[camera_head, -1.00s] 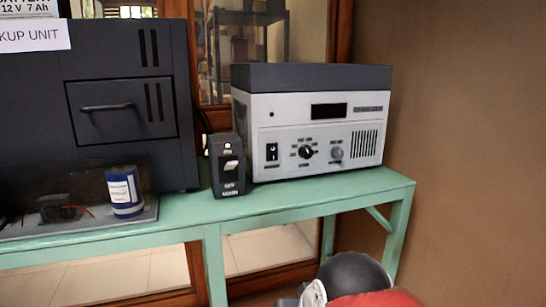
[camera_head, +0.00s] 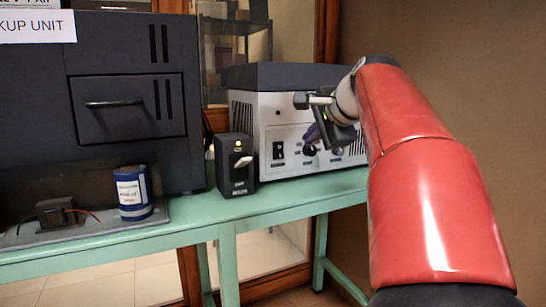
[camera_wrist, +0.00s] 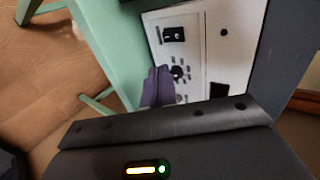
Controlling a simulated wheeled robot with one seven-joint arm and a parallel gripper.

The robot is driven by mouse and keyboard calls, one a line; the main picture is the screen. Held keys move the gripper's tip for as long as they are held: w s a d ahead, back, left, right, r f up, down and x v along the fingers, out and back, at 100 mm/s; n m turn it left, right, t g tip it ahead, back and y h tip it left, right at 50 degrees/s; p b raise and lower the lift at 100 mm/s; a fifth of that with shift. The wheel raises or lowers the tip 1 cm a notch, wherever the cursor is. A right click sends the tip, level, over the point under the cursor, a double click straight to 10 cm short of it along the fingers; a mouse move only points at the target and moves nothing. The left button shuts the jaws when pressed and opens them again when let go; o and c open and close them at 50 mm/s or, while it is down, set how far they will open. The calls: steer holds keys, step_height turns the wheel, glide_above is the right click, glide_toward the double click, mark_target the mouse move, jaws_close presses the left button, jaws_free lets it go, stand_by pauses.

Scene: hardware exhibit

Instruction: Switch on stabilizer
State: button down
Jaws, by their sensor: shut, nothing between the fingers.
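The stabilizer appears to be the white-fronted unit with a dark top (camera_head: 268,108) on the green table; I cannot read a name on it. Its front has a black rocker switch (camera_head: 279,150), a round black knob (camera_head: 310,150) and a dark display, which my arm now covers. My gripper (camera_head: 309,136) is shut and empty, its purple fingers in front of the panel near the knob. In the wrist view, the purple fingers (camera_wrist: 158,72) are beside the knob (camera_wrist: 178,72) and below the rocker switch (camera_wrist: 173,34). Contact with the panel cannot be told.
A small black switch box (camera_head: 234,178) with a pale lever stands left of the unit. A large dark cabinet (camera_head: 120,80) and a blue-and-white cylinder (camera_head: 133,190) are farther left on the green table (camera_head: 190,222). A brown wall (camera_head: 440,60) is at the right.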

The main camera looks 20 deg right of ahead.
stand_by(0.3)
glide_toward(280, 156)
steer(key=f+x, duration=0.1)
steer(key=x, duration=0.5)
steer(key=shift+w+d+r, duration=0.1)
steer(key=shift+w, duration=0.05)
steer(key=shift+b, duration=0.35)
steer(key=f+t+b, duration=0.1)
steer(key=b, duration=0.1)
steer(key=shift+w+f+b, duration=0.1)
steer(key=shift+w+b, duration=0.1)
steer(key=shift+b, duration=0.1)
steer(key=shift+r+p, duration=0.45)
steer(key=shift+p, duration=0.15)
steer(key=shift+r, duration=0.1)
